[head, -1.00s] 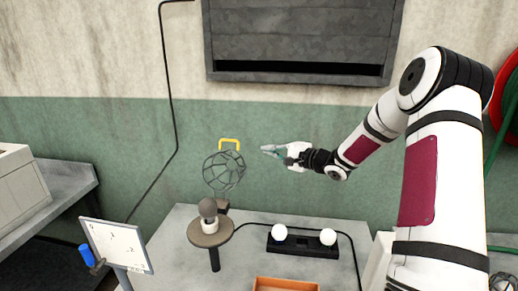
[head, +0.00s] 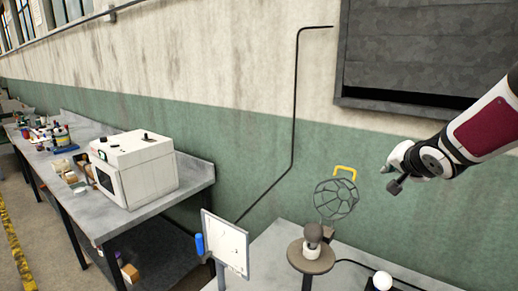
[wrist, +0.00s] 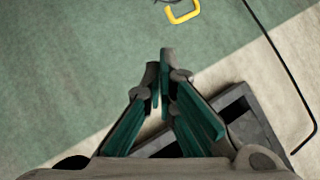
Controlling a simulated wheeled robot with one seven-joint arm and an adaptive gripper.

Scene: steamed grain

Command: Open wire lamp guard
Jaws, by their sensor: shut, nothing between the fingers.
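The wire lamp guard (head: 336,200) is a dark round cage with a yellow handle (head: 345,169) at its top. It stands tilted up above and behind the grey bulb (head: 313,234), which is uncovered on its round brown stand (head: 311,258). The handle also shows at the top of the wrist view (wrist: 183,14), with only a sliver of cage. My gripper (head: 388,167) is to the right of the handle, apart from it. In the wrist view its teal fingers (wrist: 161,77) meet at the tips, shut and empty.
A white sign board (head: 226,244) stands left of the lamp. A white ball (head: 382,281) is at the lower right. A grey bench (head: 190,190) with a white machine (head: 135,172) is at the left. A dark wall panel (head: 430,50) hangs above my gripper.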

